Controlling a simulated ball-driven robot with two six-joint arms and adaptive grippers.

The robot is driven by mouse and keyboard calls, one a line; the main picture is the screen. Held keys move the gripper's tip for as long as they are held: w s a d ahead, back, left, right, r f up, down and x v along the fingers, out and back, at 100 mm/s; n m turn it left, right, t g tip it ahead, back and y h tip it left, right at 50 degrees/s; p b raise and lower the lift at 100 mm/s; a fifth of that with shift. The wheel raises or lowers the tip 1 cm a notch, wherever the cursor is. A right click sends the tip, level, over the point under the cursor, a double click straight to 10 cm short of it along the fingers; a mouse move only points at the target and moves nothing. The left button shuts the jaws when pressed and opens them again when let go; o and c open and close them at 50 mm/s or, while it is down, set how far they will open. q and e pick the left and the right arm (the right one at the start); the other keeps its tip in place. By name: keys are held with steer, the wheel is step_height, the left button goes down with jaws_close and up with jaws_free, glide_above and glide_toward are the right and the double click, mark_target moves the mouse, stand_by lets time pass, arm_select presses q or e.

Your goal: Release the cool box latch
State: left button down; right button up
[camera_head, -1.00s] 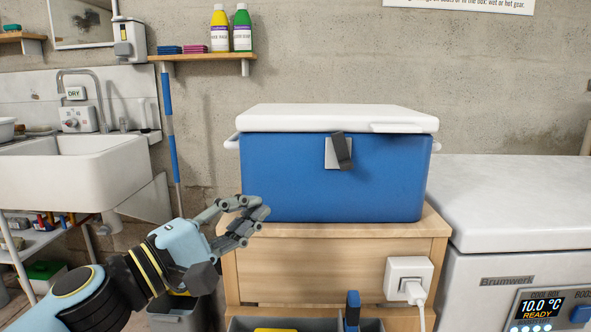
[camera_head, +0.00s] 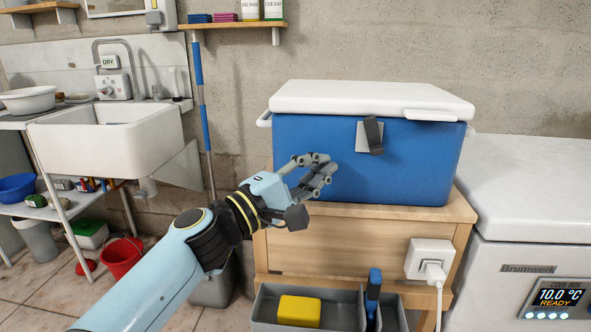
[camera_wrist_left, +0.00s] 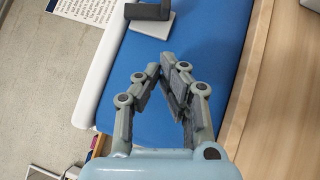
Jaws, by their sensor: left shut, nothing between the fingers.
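The blue cool box (camera_head: 410,170) with a white lid (camera_head: 350,98) stands on a wooden plinth. Its dark grey latch (camera_head: 374,136) sits slightly tilted over a pale square plate (camera_head: 362,138) on the front face. In the left wrist view the latch (camera_wrist_left: 148,11) is at the top, beyond the fingertips. My left gripper (camera_head: 328,167) is in front of the box's left part, left of and below the latch and apart from it. In the left wrist view its fingers (camera_wrist_left: 160,78) are together and hold nothing. My right gripper is not in view.
The wooden plinth (camera_head: 330,253) carries a white socket with a plug (camera_head: 430,260). Below is a grey tray (camera_head: 265,306) with a yellow block (camera_head: 299,311) and a blue-handled tool (camera_head: 374,285). A white appliance (camera_head: 530,190) stands right. A sink (camera_head: 110,140) is at left.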

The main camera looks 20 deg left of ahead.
mark_target(366, 146)
arm_select(q)
steer(key=w+d, duration=0.1)
steer(key=w+d+r+p, duration=0.1)
steer(key=d, duration=0.1)
steer(key=shift+w+d+r, duration=0.1)
steer(key=shift+w+r, duration=0.05)
steer(key=shift+w, duration=0.05)
steer(key=shift+w+d+r+p, duration=0.15)
steer(key=shift+d+p, duration=0.2)
steer(key=shift+d, duration=0.3)
